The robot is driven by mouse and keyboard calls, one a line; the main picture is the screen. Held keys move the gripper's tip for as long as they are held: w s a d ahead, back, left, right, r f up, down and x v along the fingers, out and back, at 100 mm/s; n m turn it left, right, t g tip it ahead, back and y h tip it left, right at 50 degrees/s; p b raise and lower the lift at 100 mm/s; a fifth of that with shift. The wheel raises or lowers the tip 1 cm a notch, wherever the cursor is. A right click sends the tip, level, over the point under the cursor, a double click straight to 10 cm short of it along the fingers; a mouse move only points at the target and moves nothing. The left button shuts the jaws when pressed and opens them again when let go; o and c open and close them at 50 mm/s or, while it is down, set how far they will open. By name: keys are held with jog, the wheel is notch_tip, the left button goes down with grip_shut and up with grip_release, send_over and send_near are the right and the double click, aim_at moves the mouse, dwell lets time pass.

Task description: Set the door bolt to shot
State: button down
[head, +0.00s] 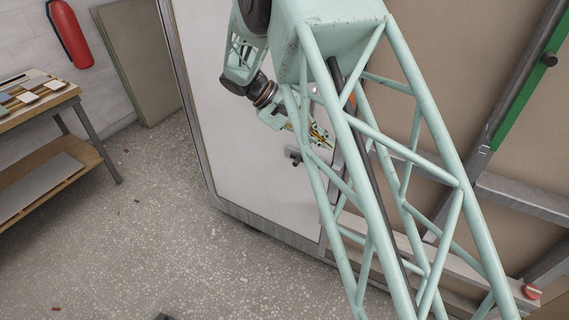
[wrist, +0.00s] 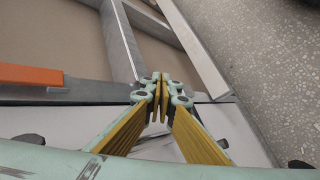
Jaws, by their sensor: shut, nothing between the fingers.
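The white door panel (head: 235,120) stands behind my arm in the head view. A small dark knob on a grey fitting (head: 295,158), which looks like the door bolt, sits low on the panel near its right edge. My arm's lattice hides what lies right of it, so I cannot tell how far the bolt is slid. My gripper (head: 322,138) is shut and empty, above and right of the knob in the picture and apart from it. In the wrist view its yellow-padded fingers (wrist: 160,100) meet at the tips. A dark piece (wrist: 300,164) shows at the lower right there; I cannot tell whether it is the knob.
An orange bar (wrist: 30,75) lies left of the fingers in the wrist view, along a grey metal frame (wrist: 125,45). The speckled floor (head: 150,220) before the door is mostly clear.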

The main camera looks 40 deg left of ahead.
jog(key=shift+f+t+h+b, duration=0.75)
jog(key=shift+f+h, duration=0.85)
jog(key=shift+f, duration=4.6)
jog(key=s+a+t+p, duration=0.1)
jog(key=s+a+t, duration=0.2)
jog(key=a, duration=0.9)
jog(key=s+a+f+m+t+y+p, duration=0.1)
jog(key=s+a+t+p, duration=0.1)
jog(key=s+a, duration=0.5)
jog(key=a+t, duration=0.1)
jog(key=a, duration=0.5)
jog(key=shift+a+f+y, duration=0.2)
jog(key=shift+a+y, duration=0.05)
jog(key=shift+y, duration=0.05)
jog(key=s+d+b+x, duration=0.1)
jog(key=d+x, duration=0.1)
jog(key=x, duration=1)
jog(key=shift+d+f, duration=0.15)
jog(key=shift+d, duration=0.25)
jog(key=shift+s, duration=0.1)
